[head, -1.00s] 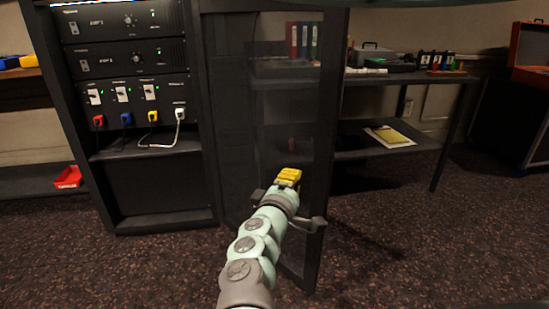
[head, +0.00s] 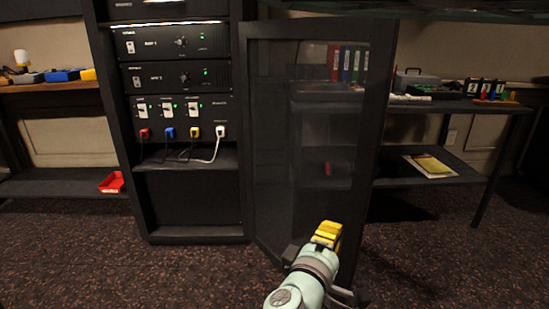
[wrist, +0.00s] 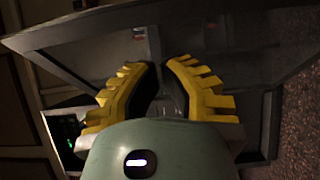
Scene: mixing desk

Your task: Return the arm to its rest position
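My gripper (head: 328,231) has yellow fingers and shows at the lower middle right of the head view, in front of the lower part of the glass rack door. In the wrist view, the two ridged yellow fingers (wrist: 161,68) come close together at the tips. No object shows between them. My pale green arm reaches up from the bottom edge of the head view. The dark-framed glass door (head: 265,150) stands open, and its frame also shows beyond the fingers in the wrist view (wrist: 60,38). Whether the gripper touches the door cannot be told.
The equipment rack (head: 190,205) stands left of the door, with colored plugs in its lower panel. A dark side table (head: 480,115) stands at right. A red bin (head: 112,182) lies on the low left shelf. The carpet (head: 130,270) in front is clear.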

